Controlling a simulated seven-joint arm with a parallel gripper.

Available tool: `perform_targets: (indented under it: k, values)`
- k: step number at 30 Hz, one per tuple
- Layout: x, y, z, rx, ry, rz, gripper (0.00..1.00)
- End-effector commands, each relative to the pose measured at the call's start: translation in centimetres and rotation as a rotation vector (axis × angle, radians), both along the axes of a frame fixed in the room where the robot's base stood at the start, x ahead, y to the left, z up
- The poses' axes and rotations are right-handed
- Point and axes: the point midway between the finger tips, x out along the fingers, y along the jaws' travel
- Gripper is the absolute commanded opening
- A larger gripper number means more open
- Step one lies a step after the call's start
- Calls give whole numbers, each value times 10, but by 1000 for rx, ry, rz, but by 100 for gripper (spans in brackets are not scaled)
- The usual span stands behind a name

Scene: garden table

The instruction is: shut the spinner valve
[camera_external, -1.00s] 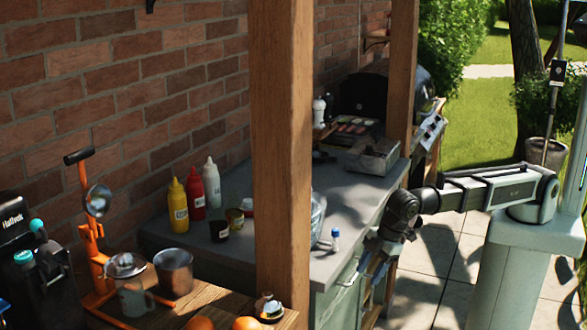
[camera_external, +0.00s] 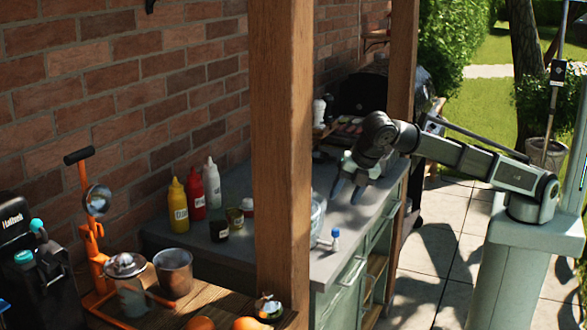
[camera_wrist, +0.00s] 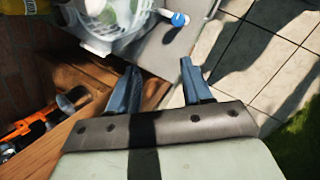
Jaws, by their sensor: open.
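The spinner, a clear and white bowl (camera_external: 317,213) with green contents, stands on the grey counter, partly hidden by the wooden post. It also shows in the wrist view (camera_wrist: 100,42). Its apparent valve is a short white spout with a blue end (camera_external: 335,236), low on the front right of the bowl; in the wrist view the blue end (camera_wrist: 180,19) points right. I cannot tell how the valve is set. My gripper (camera_external: 346,190) is open and empty, above the counter and right of the bowl. Its blue-grey fingers (camera_wrist: 158,66) point toward the bowl and valve, apart from both.
A wooden post (camera_external: 282,150) stands in front of the counter. Yellow (camera_external: 178,205), red (camera_external: 196,190) and white (camera_external: 213,185) bottles stand left of it. A grill (camera_external: 360,95) is at the back. Counter space right of the bowl is clear. A wooden table (camera_external: 225,300) is in front.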

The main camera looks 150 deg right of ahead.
Motion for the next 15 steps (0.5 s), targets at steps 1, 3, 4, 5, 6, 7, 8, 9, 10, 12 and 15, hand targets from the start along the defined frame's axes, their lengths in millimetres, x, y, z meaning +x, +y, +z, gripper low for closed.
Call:
perform_targets:
  k: [1, 3, 4, 5, 6, 7, 8, 9, 10, 12, 15]
  values:
    - [-4, 1, 0, 16, 58, 68, 50]
    - [-11, 4, -1, 41, 133, 168, 50]
    - [-13, 5, -1, 52, 161, 208, 50]
    - [-15, 6, -1, 64, 188, 248, 50]
    - [-17, 8, -1, 80, 219, 299, 50]
    - [-18, 9, -1, 90, 238, 336, 50]
    - [-19, 10, -2, 100, 256, 370, 50]
    - [-20, 11, -2, 111, 276, 409, 50]
    - [-21, 11, -2, 118, 288, 437, 50]
    - [-21, 11, -2, 126, 310, 489, 50]
    - [-21, 11, -3, 131, 327, 534, 50]
